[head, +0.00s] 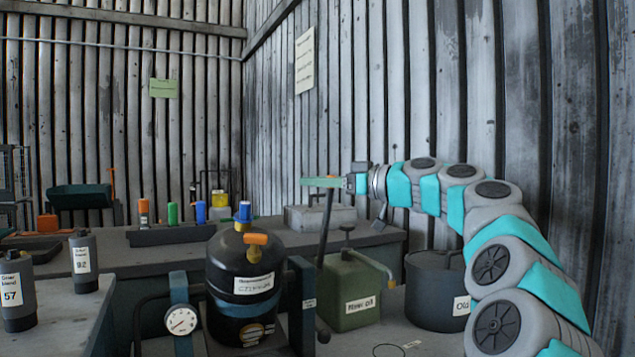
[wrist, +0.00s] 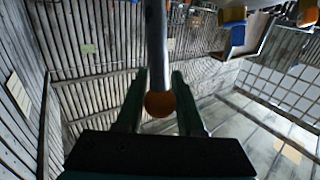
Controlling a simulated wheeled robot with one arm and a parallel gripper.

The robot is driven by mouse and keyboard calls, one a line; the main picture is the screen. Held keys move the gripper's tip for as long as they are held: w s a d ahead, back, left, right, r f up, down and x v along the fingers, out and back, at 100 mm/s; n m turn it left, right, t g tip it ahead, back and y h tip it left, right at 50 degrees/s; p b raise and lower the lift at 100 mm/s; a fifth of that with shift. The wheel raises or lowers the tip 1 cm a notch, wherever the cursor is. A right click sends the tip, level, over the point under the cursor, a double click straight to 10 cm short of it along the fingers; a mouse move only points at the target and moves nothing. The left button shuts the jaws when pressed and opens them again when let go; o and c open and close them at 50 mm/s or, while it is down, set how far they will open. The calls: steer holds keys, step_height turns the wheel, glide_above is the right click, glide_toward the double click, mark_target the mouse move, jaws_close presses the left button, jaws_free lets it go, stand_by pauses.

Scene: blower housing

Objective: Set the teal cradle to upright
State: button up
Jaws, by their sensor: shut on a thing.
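My gripper (head: 320,182) is at the top of a dark lever (head: 325,228) beside the black tank. The wrist view shows the gripper fingers (wrist: 160,100) shut around the lever's orange knob (wrist: 160,104), with its grey rod running away from it. The lever leans slightly, top to the right. The black tank (head: 228,310), with a blue cap and orange handle, stands about upright between a dark blue-grey plate (head: 301,300) and a teal post (head: 179,289) with a gauge. The lever's lower end is partly hidden. A dark teal trough (head: 80,196) sits at the back left. I cannot tell which is the cradle.
A green can (head: 349,295) and a dark drum (head: 436,290) stand right of the tank, below my arm. Labelled grey canisters (head: 84,262) stand at the left. Colored bottles (head: 172,213) line the back bench. The space above the can is free.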

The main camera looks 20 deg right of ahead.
jaws_close()
stand_by(0.5)
steer(key=shift+w, duration=0.1)
